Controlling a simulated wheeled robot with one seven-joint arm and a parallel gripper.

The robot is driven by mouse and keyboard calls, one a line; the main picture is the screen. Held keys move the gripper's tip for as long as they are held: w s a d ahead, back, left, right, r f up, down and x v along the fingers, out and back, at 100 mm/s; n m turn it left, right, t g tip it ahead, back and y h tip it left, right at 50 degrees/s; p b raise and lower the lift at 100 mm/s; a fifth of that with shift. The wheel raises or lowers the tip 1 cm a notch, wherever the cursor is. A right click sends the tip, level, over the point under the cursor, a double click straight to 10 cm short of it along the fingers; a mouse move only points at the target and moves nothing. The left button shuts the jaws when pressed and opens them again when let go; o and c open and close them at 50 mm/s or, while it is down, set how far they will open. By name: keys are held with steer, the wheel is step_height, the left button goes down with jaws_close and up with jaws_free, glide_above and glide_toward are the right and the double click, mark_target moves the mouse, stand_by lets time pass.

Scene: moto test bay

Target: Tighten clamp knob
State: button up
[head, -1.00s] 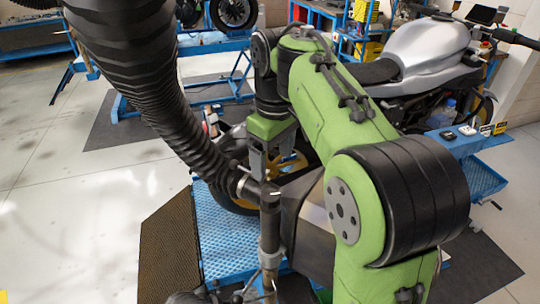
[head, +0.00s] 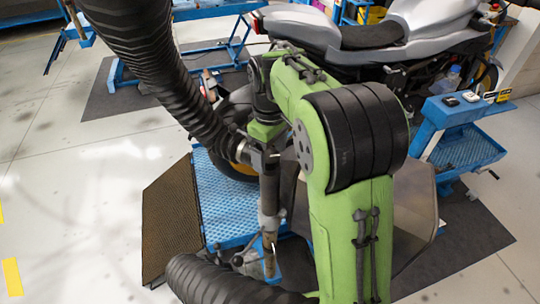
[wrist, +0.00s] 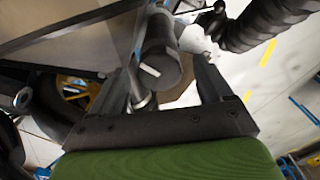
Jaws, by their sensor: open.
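The clamp knob (wrist: 158,62) is a dark, rounded cylinder with a white mark on its end. In the wrist view it appears between the two dark fingers of my gripper (wrist: 170,75). My gripper is open, with a visible gap between each finger and the knob. I cannot tell how deep the knob sits between the fingertips. In the head view, the end of my arm hangs over the top of an upright grey post (head: 269,195), where the knob (head: 271,160) shows small and dark.
A thick black ribbed hose (head: 165,85) runs down to the post's left side. A second ribbed hose (head: 215,283) lies at the bottom. A blue platform (head: 222,195) stands under the post. A silver motorcycle (head: 430,25) and a blue tray cart (head: 465,145) are behind on the right. Floor on the left is clear.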

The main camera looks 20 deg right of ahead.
steer(key=shift+f, duration=0.25)
steer(key=c, duration=1)
steer(key=shift+c, duration=0.2)
steer(key=shift+r+m, duration=0.1)
steer(key=shift+m, duration=0.2)
steer(key=m+p, duration=0.2)
steer(key=m, duration=0.2)
steer(key=shift+m, duration=0.3)
steer(key=m+p, duration=0.1)
steer(key=m, duration=0.4)
steer(key=m+p, duration=0.1)
steer(key=m, duration=0.4)
steer(key=shift+m, duration=0.4)
steer(key=m, duration=0.5)
steer(key=shift+m, duration=0.4)
